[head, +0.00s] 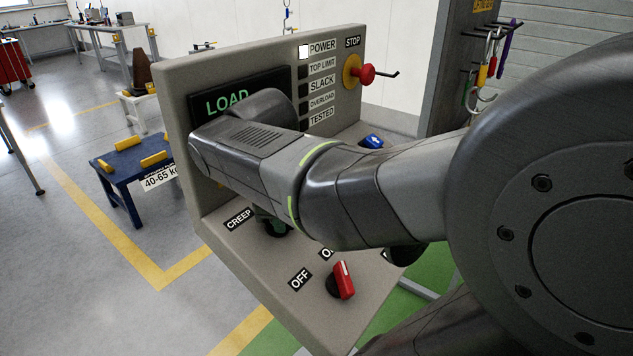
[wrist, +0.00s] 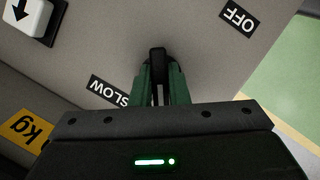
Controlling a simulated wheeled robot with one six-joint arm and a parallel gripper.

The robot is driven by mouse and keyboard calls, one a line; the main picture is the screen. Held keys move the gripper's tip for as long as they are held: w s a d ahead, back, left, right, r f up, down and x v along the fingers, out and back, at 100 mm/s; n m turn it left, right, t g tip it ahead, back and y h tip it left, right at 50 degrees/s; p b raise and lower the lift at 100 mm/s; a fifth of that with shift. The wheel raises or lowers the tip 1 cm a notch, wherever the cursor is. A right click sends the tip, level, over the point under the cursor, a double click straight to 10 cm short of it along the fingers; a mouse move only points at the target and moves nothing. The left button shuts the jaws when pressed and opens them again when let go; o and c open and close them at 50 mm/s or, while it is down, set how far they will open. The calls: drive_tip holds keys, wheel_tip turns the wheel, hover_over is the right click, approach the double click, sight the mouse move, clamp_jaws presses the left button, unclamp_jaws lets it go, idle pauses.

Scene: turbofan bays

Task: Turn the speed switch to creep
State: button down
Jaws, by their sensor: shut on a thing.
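The speed switch is a small black knob (wrist: 157,56) on the grey console's sloping face. In the wrist view, my gripper (wrist: 158,72) has its green fingers closed on either side of the knob. A SLOW label (wrist: 108,91) lies to the left of the fingers there. In the head view, the CREEP label (head: 239,219) lies just left of my gripper (head: 274,228), which is mostly hidden under my arm. The knob is hidden in the head view. I cannot tell which label its pointer faces.
A red switch (head: 341,281) sits near the OFF label (head: 299,279), close to my gripper. A red stop button (head: 362,74) and a blue arrow button (head: 371,141) are on the console (head: 176,92). A white arrow button (wrist: 32,16) shows in the wrist view.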

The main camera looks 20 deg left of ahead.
drive_tip(key=c, duration=1.4)
unclamp_jaws()
drive_tip(key=p+v, duration=0.1)
drive_tip(key=v, duration=1.2)
drive_tip(key=shift+r, duration=0.4)
drive_tip(key=shift+d+f, duration=0.1)
drive_tip(key=b+x, duration=0.1)
drive_tip(key=x, duration=1.2)
drive_tip(key=shift+f, duration=0.4)
drive_tip(key=shift+r, duration=0.1)
